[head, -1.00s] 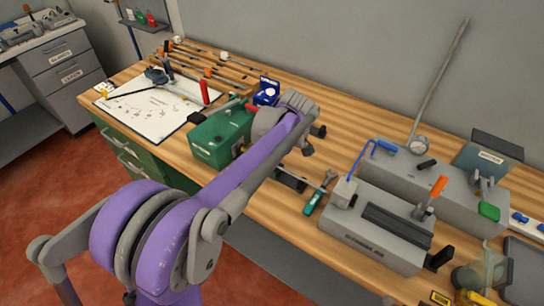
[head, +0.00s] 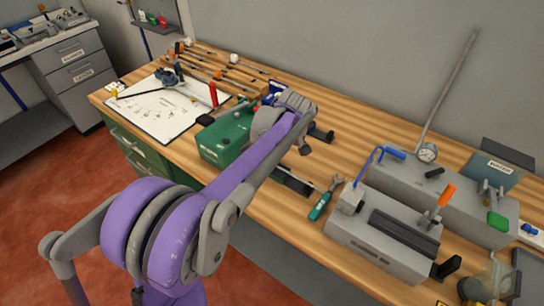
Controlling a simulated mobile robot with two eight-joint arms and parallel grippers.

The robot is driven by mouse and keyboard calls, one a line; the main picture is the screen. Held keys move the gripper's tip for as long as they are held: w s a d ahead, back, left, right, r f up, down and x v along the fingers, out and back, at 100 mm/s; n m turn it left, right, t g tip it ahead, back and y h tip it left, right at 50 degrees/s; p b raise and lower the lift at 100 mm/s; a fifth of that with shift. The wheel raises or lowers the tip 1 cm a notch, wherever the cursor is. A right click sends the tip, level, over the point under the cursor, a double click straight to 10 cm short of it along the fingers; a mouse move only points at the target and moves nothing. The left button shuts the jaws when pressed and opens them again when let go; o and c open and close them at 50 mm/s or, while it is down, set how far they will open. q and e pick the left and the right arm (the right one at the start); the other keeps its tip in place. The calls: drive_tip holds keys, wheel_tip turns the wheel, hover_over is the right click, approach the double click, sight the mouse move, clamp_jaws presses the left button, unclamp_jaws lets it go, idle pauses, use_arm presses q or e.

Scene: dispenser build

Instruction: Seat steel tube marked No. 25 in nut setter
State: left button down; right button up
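I cannot read a No. 25 mark on any tube. Several thin rods or tubes (head: 222,63), some with orange parts, lie at the back left of the bench. No part is clearly readable as the nut setter; a grey fixture (head: 385,238) with a blue lever (head: 367,166) stands at the front right, its label unclear. My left gripper (head: 314,143), on the purple arm, is over the bench just right of a green box (head: 222,142). Its two dark fingertips stand apart, with nothing visible between them. The arm hides part of the bench. My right gripper is not in view.
A green-handled wrench (head: 321,206) lies near the front edge. A white board (head: 160,108) lies at the left. Bare wood (head: 385,128) shows toward the back.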

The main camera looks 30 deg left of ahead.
use_arm(q)
drive_tip(key=shift+a, duration=0.3)
drive_tip(key=shift+c, duration=1.5)
unclamp_jaws()
drive_tip(key=shift+r+p, duration=1.75)
drive_tip(key=shift+r, duration=1.8)
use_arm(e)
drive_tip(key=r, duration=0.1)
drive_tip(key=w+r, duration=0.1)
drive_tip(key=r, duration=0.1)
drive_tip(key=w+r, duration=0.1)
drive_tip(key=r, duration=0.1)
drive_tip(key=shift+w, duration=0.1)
use_arm(q)
drive_tip(key=s+d+f+m+t+h, duration=0.1)
drive_tip(key=s+d+f+m+t, duration=0.2)
drive_tip(key=s+d+m, duration=0.4)
drive_tip(key=s+d+f+m+t+h, duration=0.2)
drive_tip(key=s+d+m, duration=0.5)
drive_tip(key=s+m, duration=0.3)
drive_tip(key=shift+s+d+f+t, duration=0.2)
drive_tip(key=shift+s+f+t, duration=0.2)
drive_tip(key=shift+s, duration=0.7)
